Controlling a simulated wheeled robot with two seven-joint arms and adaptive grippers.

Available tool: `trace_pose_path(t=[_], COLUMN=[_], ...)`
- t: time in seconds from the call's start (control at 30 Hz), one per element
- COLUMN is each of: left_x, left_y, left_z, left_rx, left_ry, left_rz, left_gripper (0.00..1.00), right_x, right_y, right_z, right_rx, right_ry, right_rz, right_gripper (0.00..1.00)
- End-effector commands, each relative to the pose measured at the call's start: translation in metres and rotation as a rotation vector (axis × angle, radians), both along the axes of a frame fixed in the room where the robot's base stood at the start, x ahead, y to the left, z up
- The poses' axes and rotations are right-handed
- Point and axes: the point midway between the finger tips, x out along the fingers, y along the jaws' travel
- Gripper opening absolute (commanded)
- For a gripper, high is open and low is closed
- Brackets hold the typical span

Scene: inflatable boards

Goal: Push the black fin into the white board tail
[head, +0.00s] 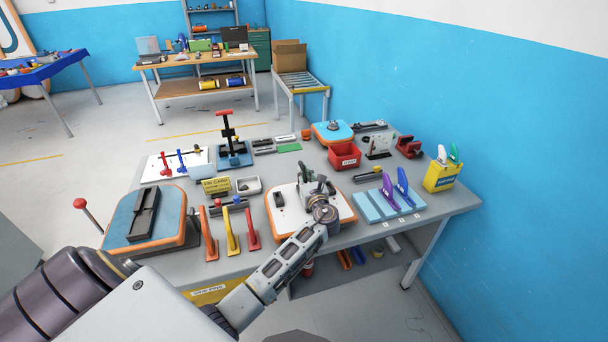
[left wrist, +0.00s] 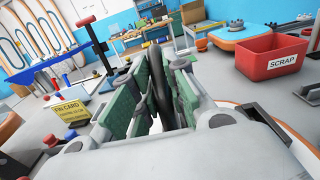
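The white board tail (head: 290,222), with an orange rim, lies flat near the table's front edge in the head view. A black oval piece (head: 279,199) is on its left part. My left gripper (head: 308,185) is over the middle of the board, seen from behind. In the left wrist view its green-padded fingers (left wrist: 155,90) close on the black fin (left wrist: 157,72), which stands edge-on between them. The fin's lower edge and any slot under it are hidden by the gripper, so I cannot tell whether it touches the board. My right gripper is out of view.
Red, yellow and orange fins (head: 231,232) stand left of the board. A red scrap bin (head: 344,156) is behind. A yellow fin card (head: 216,186) and grey tray (head: 248,185) stand behind left.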

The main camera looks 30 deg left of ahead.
Motion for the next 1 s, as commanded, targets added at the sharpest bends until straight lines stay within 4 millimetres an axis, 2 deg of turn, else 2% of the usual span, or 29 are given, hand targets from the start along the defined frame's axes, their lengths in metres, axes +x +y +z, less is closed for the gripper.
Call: trace_pose_path(t=[0.03,0.17,0.67,1.0], left_x=[0.000,0.000,-0.005,-0.030], left_y=[0.000,0.000,-0.005,-0.035], left_z=[0.001,0.001,0.000,0.000], left_rx=[0.000,0.001,-0.001,-0.001], left_ry=[0.000,-0.001,0.000,0.000], left_rz=[0.000,0.000,0.000,-0.001], left_gripper=[0.24,0.39,0.39,0.39], right_x=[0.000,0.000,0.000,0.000], right_y=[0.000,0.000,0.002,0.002], right_z=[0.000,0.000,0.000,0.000], right_rx=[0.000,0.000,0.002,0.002], right_ry=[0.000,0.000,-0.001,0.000], right_rz=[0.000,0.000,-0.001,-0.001], right_gripper=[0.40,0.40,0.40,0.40])
